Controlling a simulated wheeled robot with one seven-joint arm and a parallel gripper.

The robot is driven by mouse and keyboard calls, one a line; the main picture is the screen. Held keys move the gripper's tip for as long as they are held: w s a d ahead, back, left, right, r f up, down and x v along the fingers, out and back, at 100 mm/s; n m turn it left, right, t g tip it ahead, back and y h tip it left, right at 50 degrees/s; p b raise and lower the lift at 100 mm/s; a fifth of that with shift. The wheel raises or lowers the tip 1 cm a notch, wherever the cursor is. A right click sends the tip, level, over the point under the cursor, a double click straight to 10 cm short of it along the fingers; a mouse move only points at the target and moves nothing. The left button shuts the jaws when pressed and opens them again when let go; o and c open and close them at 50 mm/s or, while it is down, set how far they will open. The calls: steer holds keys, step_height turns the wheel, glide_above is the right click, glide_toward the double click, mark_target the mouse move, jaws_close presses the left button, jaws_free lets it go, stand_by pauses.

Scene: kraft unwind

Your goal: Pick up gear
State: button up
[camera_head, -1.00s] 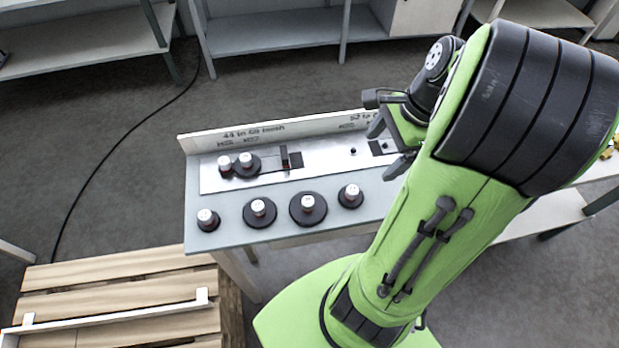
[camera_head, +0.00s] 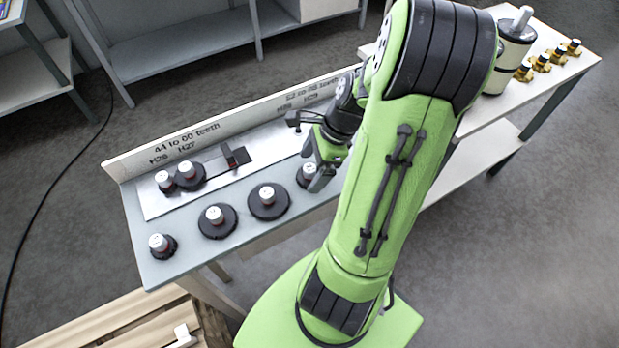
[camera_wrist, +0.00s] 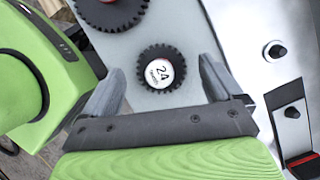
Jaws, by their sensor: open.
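In the head view, a front row of dark gears with white-topped hubs lies on the grey table: one at the left end (camera_head: 162,247), a second (camera_head: 217,222), a third (camera_head: 268,203) and a rightmost one (camera_head: 304,178). My gripper (camera_head: 322,172) is at the rightmost gear and partly hides it. In the wrist view, a small black gear (camera_wrist: 160,70) with a white cap reading "24 teeth" lies between the open fingers of my gripper (camera_wrist: 160,82), which look apart from it. A larger gear (camera_wrist: 110,10) is cut off at the top.
Two meshed gears (camera_head: 180,178) sit on a metal plate (camera_head: 160,206) with a dark upright block (camera_head: 230,157). A low lettered board (camera_head: 215,125) runs along the table's back. Small yellow parts (camera_head: 543,64) and a cylinder (camera_head: 510,50) stand at the far right.

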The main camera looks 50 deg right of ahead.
steer(key=shift+x, duration=0.95)
steer(key=shift+r, duration=0.1)
steer(key=c, duration=1.5)
steer(key=shift+r, duration=0.1)
steer(key=shift+c, duration=0.2)
